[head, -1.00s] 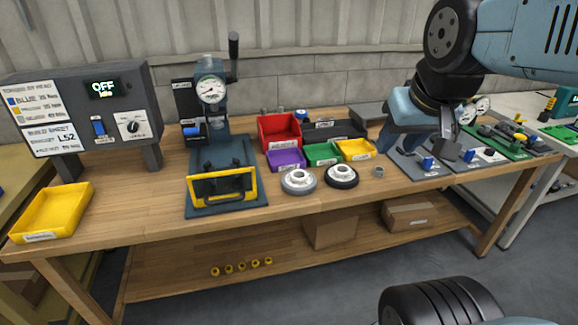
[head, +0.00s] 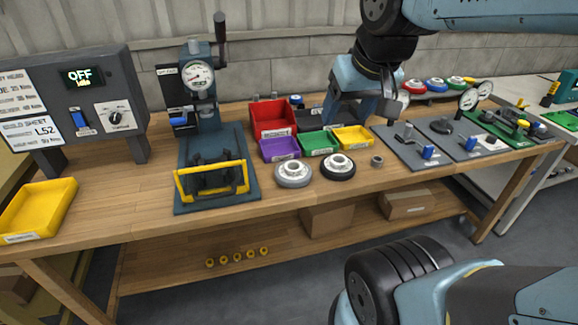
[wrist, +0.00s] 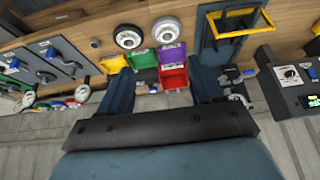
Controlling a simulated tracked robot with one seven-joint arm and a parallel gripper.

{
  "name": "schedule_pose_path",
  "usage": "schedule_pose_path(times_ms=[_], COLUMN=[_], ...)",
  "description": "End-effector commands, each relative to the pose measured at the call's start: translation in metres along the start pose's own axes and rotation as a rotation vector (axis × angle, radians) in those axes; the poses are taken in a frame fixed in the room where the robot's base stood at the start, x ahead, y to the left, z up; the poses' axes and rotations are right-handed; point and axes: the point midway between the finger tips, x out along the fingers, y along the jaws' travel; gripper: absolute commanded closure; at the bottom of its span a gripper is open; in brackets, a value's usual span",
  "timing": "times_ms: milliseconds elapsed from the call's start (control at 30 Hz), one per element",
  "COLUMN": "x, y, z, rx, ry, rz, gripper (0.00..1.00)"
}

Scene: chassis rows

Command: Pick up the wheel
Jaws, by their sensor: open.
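Two wheel-like discs lie flat near the front edge of the wooden bench. One is a light grey wheel (head: 293,174); to its right is a black-rimmed wheel (head: 338,167) with a white hub. In the wrist view, the grey wheel (wrist: 166,28) and the black-rimmed wheel (wrist: 128,37) show at the top, beyond the fingers. My gripper (head: 368,110) is open and empty above the back of the bench, behind and above both wheels. Its two spread fingers also show in the wrist view (wrist: 164,76). Neither wheel is touched.
Red (head: 272,117), purple (head: 279,148), green (head: 319,142) and yellow (head: 353,136) bins stand behind the wheels. A press (head: 199,85) with a yellow-handled guard (head: 212,180) stands left. A small grey ring (head: 377,161) and fixture plates (head: 415,147) lie right. Coloured discs (head: 435,84) sit behind.

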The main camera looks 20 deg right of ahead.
Motion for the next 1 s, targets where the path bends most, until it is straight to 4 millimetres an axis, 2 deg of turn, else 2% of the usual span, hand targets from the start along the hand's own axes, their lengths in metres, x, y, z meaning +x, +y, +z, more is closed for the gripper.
schedule_pose_path(times_ms=[33,100,467,700,1000], x=[0.006,0.014,0.081,0.139,0.222], y=[-0.005,-0.007,-0.001,0.002,0.007], z=[-0.007,-0.018,-0.079,-0.111,-0.137], rx=[0.005,0.010,0.047,0.069,0.086], ry=[-0.019,-0.044,-0.192,-0.286,-0.394], rz=[-0.009,-0.024,-0.074,-0.070,-0.026], gripper=[0.30,0.23,0.23,0.23,0.23])
